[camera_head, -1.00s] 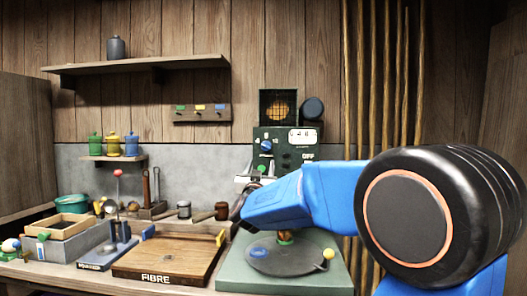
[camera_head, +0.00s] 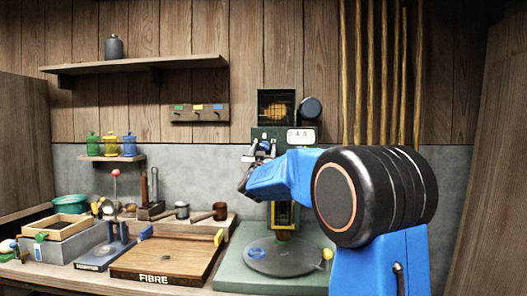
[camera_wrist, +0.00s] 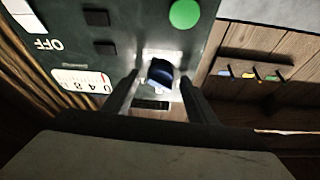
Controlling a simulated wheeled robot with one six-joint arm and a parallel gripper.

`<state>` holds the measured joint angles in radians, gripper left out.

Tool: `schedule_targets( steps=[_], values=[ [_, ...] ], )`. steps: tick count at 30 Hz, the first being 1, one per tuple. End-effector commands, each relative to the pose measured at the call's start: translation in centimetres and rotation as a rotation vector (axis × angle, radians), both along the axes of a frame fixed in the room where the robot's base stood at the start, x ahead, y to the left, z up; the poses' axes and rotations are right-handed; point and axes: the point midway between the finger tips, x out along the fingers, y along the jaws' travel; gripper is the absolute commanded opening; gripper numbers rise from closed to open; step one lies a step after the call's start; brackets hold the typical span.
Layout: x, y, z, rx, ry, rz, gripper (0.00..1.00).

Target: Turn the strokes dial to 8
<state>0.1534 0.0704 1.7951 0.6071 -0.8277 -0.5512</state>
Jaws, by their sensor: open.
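The dial is a dark blue knob (camera_wrist: 160,74) on a bright plate on the dark green machine panel (camera_wrist: 120,38). In the wrist view it sits between the tips of my gripper (camera_wrist: 158,82), one black finger on each side. I cannot tell whether the fingers touch it. In the head view my gripper (camera_head: 262,153) is up at the panel and largely covers the knob. A white scale window (camera_wrist: 80,81) beside the dial reads 0 4 8, upside down in the wrist view; it also shows in the head view (camera_head: 302,135). The pointer's setting is not readable.
A green round button (camera_wrist: 184,13) and an OFF label (camera_wrist: 49,44) are on the same panel. Below stands the green machine base with a round grey plate (camera_head: 280,257). A wooden FIBRE board (camera_head: 165,262) lies to its left. A hook rack (camera_head: 200,112) hangs on the wall.

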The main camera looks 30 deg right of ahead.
Motion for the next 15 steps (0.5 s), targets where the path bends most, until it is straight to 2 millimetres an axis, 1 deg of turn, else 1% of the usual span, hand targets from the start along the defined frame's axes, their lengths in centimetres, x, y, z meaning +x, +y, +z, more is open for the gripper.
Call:
schedule_targets(
  steps=[5,8,9,10,11,15],
  values=[
    [0.01,0.01,-0.02,0.0,0.0,0.0,0.52],
    [0.0,0.01,-0.03,0.0,0.0,0.0,0.31],
    [0.0,0.01,-0.03,0.0,0.0,0.0,0.21],
    [0.0,0.01,-0.03,0.0,0.0,0.0,0.14],
    [-0.01,0.02,-0.04,0.0,0.0,0.0,0.11],
    [0.0,0.02,-0.05,0.002,0.0,0.0,0.11]
  ],
)
